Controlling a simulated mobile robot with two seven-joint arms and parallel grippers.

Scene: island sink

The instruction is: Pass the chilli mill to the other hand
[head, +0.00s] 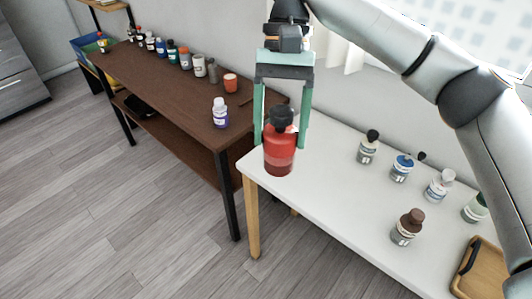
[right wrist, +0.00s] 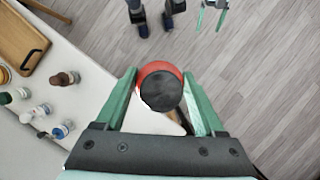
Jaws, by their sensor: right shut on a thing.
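The chilli mill, a red jar (head: 280,153) with a black top, hangs upright between the green fingers of my right gripper (head: 281,140). That gripper is shut on it, above the near left corner of the white table. In the right wrist view the mill (right wrist: 160,86) shows from above, its black top hiding much of the red body. My left gripper (right wrist: 212,16) shows only at the top edge of the right wrist view, its green fingers apart and empty, away from the mill. It is not in the head view.
The white table (head: 330,190) holds several small bottles and a wooden tray (head: 482,270). The dark brown console (head: 185,97) along the wall carries a row of jars and a purple-labelled bottle (head: 220,113). Open wooden floor (head: 120,220) lies in front.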

